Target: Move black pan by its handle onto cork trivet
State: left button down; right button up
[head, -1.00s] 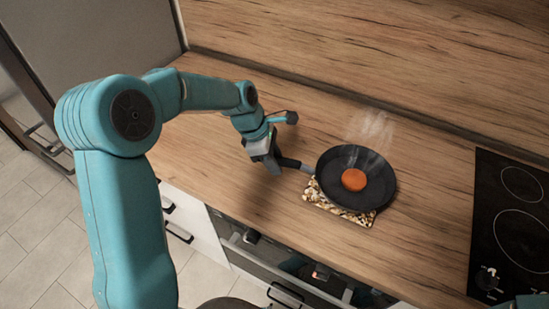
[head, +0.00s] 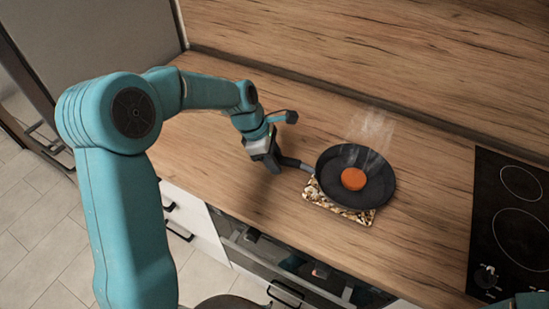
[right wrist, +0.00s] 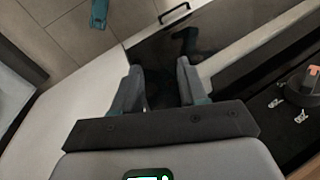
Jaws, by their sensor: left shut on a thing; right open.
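The black pan (head: 376,192) sits over the cork trivet (head: 362,216) on the wooden counter in the head view. An orange round piece (head: 353,179) lies in the pan, and faint steam rises behind it. The trivet is speckled and shows along the pan's near and left edge; the pan hides the rest. I cannot tell whether the pan's base touches it. My left gripper (head: 276,162) is shut on the pan's handle (head: 294,163), which points left. My right gripper (right wrist: 160,88) is open and empty in the right wrist view, away from the pan.
A black cooktop (head: 510,225) with ring markings and a knob is at the right. The wooden splashback (head: 400,60) rises behind the counter. The counter (head: 420,225) is clear between trivet and cooktop. Drawers and an oven front lie below the counter edge.

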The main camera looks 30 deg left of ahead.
pick_arm(q)
jog(key=shift+f+b, duration=0.3)
jog(key=shift+f, duration=0.05)
dwell(0.4)
jog(key=c, duration=0.8)
grip_release()
jog(key=shift+o, duration=0.4)
jog(key=shift+s+f, duration=0.1)
jog(key=shift+s+a, duration=0.45)
jog(key=shift+a, duration=0.65)
jog(key=shift+s+a, duration=0.45)
jog(key=shift+a, duration=0.6)
jog(key=shift+s+a, duration=0.45)
jog(key=shift+a, duration=0.65)
jog(key=shift+p, duration=0.3)
